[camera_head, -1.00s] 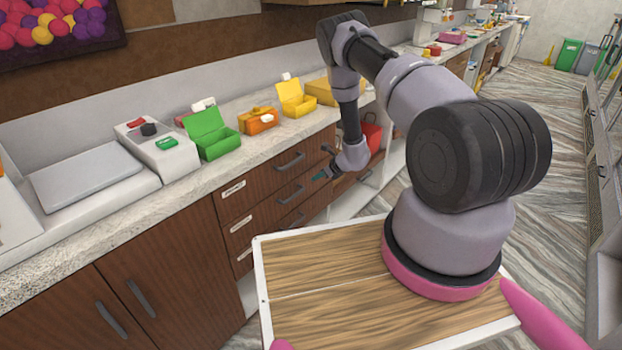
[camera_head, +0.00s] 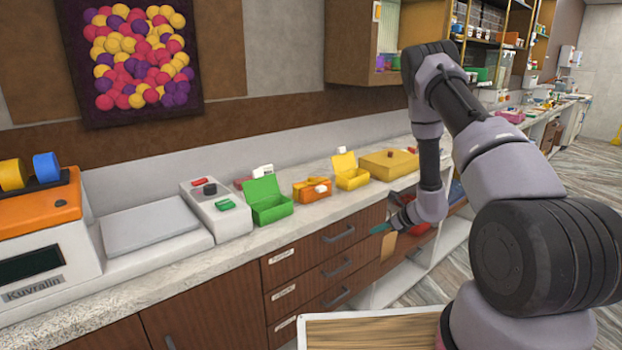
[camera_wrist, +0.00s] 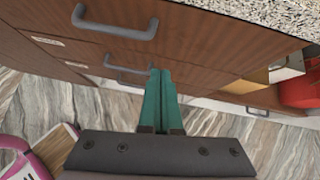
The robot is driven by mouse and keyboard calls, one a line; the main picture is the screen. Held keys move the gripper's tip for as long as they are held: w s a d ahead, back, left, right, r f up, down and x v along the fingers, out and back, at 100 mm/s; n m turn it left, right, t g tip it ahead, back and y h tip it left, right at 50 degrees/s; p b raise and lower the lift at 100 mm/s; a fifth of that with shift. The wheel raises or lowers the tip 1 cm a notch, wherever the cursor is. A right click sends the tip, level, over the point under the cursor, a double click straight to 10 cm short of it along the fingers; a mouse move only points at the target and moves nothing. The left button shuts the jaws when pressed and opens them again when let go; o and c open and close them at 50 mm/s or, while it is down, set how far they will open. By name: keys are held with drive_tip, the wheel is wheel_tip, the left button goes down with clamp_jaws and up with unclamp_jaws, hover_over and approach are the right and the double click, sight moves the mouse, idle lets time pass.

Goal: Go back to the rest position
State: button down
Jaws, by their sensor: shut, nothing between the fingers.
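My gripper (camera_head: 380,229) is at the front of the counter, beside the drawer fronts and below the counter top. Its teal fingers (camera_wrist: 160,100) show in the wrist view, pressed together with nothing between them. The arm is bent, with its elbow raised and the forearm hanging down to the gripper. In the wrist view the drawer front (camera_wrist: 200,48) with its grey handles lies beyond the fingertips.
On the counter stand an open green box (camera_head: 268,203), an orange box (camera_head: 312,190), an open yellow box (camera_head: 350,172) and a scale (camera_head: 45,250). A red container (camera_wrist: 298,92) sits on the lower shelf.

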drive_tip(key=s+a+r+n+g+y, duration=0.1)
drive_tip(key=s+a+r+n, duration=0.25)
drive_tip(key=r, duration=0.75)
drive_tip(key=s+a+r+n+g+y, duration=0.1)
drive_tip(key=s+a+r+n, duration=0.2)
drive_tip(key=r, duration=0.7)
drive_tip(key=s+a+r+n+g+y, duration=0.1)
drive_tip(key=s+a+r+n, duration=0.3)
drive_tip(key=r, duration=0.7)
drive_tip(key=s+d+r+n+t+h, duration=0.1)
drive_tip(key=s+d+r+n+h, duration=0.2)
drive_tip(key=s+r+n, duration=0.3)
drive_tip(key=s+d+r+n+t+h, duration=0.2)
drive_tip(key=s+d+r+n+h, duration=0.2)
drive_tip(key=s+r, duration=0.6)
drive_tip(key=s+n, duration=0.2)
drive_tip(key=s, duration=0.4)
drive_tip(key=shift+s+d+n, duration=0.25)
drive_tip(key=shift+d+n, duration=0.1)
